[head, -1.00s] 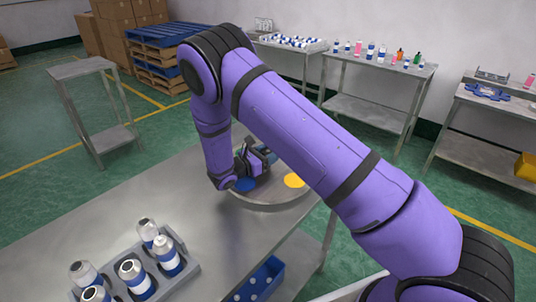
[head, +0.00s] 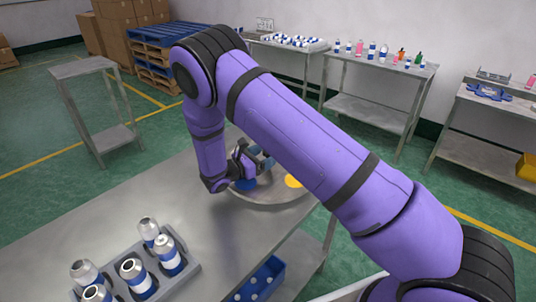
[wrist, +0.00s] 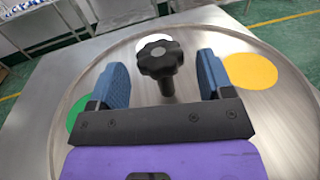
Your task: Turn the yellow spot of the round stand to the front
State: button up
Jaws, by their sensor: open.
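The round stand (head: 272,203) is a grey metal disc on the table, with a raised rim. Its yellow spot (wrist: 250,71) lies to the right of my gripper in the wrist view, and shows beside my forearm in the head view (head: 294,181). A green spot (wrist: 76,112) is at the left and a white spot (wrist: 153,40) is behind the black knob (wrist: 160,61) at the centre. A blue spot (head: 245,184) shows below my gripper in the head view. My gripper (wrist: 162,75) is open, its blue fingers either side of the knob with gaps; contact is not visible.
A grey rack (head: 190,272) with several blue-and-white cans stands on the near left of the metal table (head: 120,218). A blue bin (head: 262,280) sits below the table. The table between rack and stand is clear. My arm hides part of the stand.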

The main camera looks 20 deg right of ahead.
jog(key=v, duration=0.8)
jog(key=shift+a, duration=0.1)
jog(key=shift+r, duration=0.1)
